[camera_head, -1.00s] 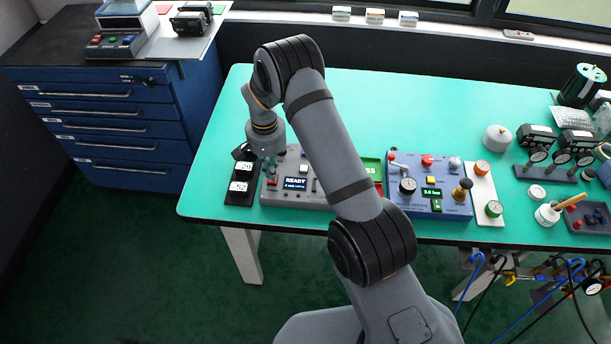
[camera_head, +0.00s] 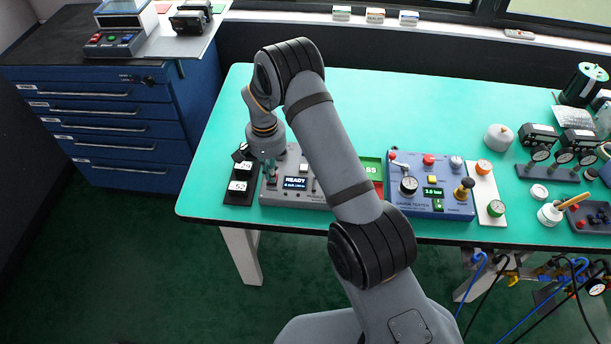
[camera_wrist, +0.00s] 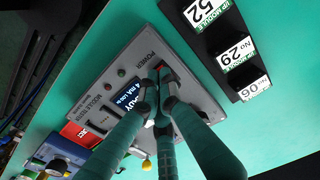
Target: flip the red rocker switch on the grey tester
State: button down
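The grey tester (camera_head: 300,195) lies near the front left of the green bench, with its lit display reading READY. My gripper (camera_head: 270,173) points down over the tester's left end. In the wrist view my gripper (camera_wrist: 162,88) has its teal fingers drawn together, with the tips over the panel near the POWER label. A small red patch of the rocker switch (camera_wrist: 150,123) shows between the fingers; most of the switch is hidden. I cannot tell whether the fingertips touch it or which way it is tipped. The tester's panel (camera_wrist: 105,82) also shows left of the fingers.
A black strip with numbered modules (camera_head: 240,190) lies just left of the tester. A green bin (camera_head: 371,168) and a blue gauge tester (camera_head: 430,190) stand to the right. The bench behind the tester is clear.

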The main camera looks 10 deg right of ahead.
jog(key=shift+f, duration=0.35)
jog(key=shift+r, duration=0.15)
jog(key=shift+r+p, duration=1.9)
jog(key=shift+r, duration=1.55)
jog(key=shift+f, duration=0.2)
